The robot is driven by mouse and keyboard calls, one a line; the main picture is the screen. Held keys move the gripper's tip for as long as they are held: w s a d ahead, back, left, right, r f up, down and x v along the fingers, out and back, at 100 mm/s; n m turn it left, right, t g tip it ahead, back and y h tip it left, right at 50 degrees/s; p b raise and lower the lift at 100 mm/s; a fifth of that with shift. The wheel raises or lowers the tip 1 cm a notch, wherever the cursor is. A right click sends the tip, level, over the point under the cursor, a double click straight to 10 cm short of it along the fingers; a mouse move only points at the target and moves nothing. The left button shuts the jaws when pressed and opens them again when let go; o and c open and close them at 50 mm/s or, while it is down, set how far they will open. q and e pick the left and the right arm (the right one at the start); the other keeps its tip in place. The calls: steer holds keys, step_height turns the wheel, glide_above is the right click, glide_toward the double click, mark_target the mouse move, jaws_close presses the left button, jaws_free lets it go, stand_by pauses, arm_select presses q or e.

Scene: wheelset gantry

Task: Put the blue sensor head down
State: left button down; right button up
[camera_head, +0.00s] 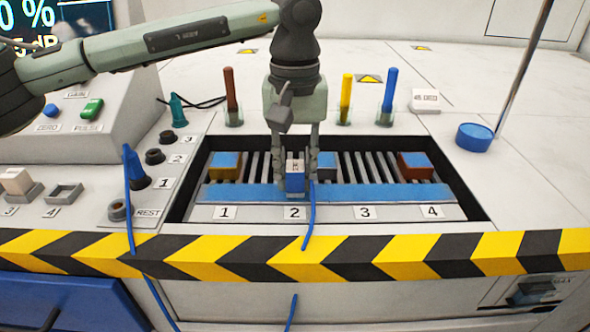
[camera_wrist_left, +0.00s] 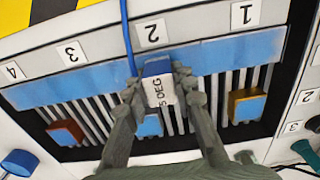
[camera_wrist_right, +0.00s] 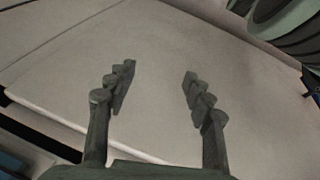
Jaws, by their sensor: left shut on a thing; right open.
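The blue sensor head (camera_head: 295,182) has a white label on top and a blue cable running from it over the striped front edge. My left gripper (camera_head: 297,178) is shut on it from above, in the roller tray (camera_head: 476,205) near the label 2. In the left wrist view the sensor head (camera_wrist_left: 157,69) sits between the fingertips (camera_wrist_left: 158,85), beside the blue strip (camera_wrist_left: 215,55); its label reads "5 DEG". I cannot tell whether it touches the tray. My right gripper (camera_wrist_right: 150,90) is open and empty over a pale surface in the right wrist view.
Upright markers stand behind the tray. A blue round dish (camera_head: 474,137) is at right; a console with a REST holder (camera_head: 118,210) is at left.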

mark_target(295, 165)
steer(key=shift+w+a, duration=0.1)
steer(key=shift+w, duration=0.05)
arm_select(q)
steer(key=shift+f, duration=0.15)
steer(key=c, duration=1.3)
jaws_free()
steer(key=shift+o, duration=0.2)
arm_select(e)
steer(key=shift+w+a+r+t, duration=0.15)
steer(key=shift+w+a+t, duration=0.15)
arm_select(q)
steer(key=shift+r, duration=0.2)
step_height(295, 165, up, 11)
steer(key=shift+f, duration=0.15)
steer(key=shift+r, duration=0.65)
arm_select(e)
steer(key=shift+s+d+f, duration=0.25)
steer(key=shift+f, duration=0.4)
